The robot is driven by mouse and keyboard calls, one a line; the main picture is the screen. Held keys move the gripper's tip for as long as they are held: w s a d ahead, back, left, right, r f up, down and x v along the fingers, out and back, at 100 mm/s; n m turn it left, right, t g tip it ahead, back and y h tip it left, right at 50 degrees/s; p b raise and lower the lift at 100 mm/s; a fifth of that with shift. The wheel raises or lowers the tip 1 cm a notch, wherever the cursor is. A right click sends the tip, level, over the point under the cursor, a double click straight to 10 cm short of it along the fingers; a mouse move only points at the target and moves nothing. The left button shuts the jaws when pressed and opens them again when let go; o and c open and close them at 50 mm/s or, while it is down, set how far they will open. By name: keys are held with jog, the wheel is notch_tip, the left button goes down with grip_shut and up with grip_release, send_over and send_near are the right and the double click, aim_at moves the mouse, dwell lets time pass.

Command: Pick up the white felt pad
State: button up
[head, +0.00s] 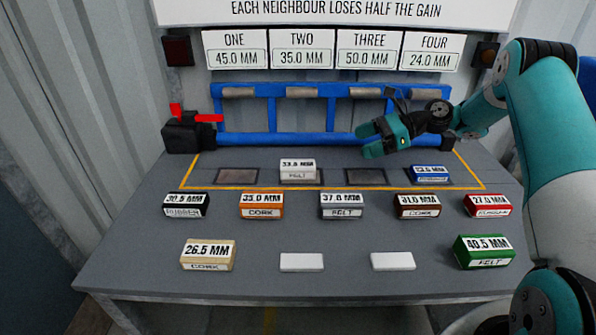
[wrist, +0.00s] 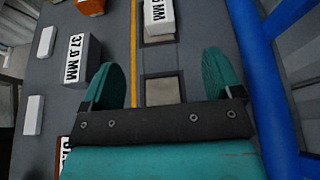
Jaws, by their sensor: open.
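The white felt pad (head: 298,169), labelled 33.5 MM FELT, sits on the second position inside the yellow outline. It also shows at the top of the wrist view (wrist: 159,18), beyond my fingertips. My gripper (head: 371,140) is open and empty above the table, to the right of the white pad, near the third position. In the wrist view its two teal fingers (wrist: 162,72) stand wide apart, with a bare slot plate between and below them. The gripper and the pad are apart.
A blue pad (head: 430,174) sits on the fourth position. A grey felt pad (head: 342,206) stands in front with several other labelled pads. Two plain white blocks (head: 302,262) (head: 393,261) lie at the front. A blue rail frame (head: 330,138) and red-handled device (head: 187,132) stand behind.

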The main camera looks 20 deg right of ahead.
jog(key=p, duration=0.1)
send_near(307, 163)
jog(key=x, duration=0.5)
jog(key=shift+w+a+r, duration=0.1)
jog(key=shift+r, duration=0.1)
jog(key=shift+p+x, duration=0.9)
jog(key=shift+x, duration=2)
jog(key=shift+f, duration=0.2)
jog(key=c, duration=1)
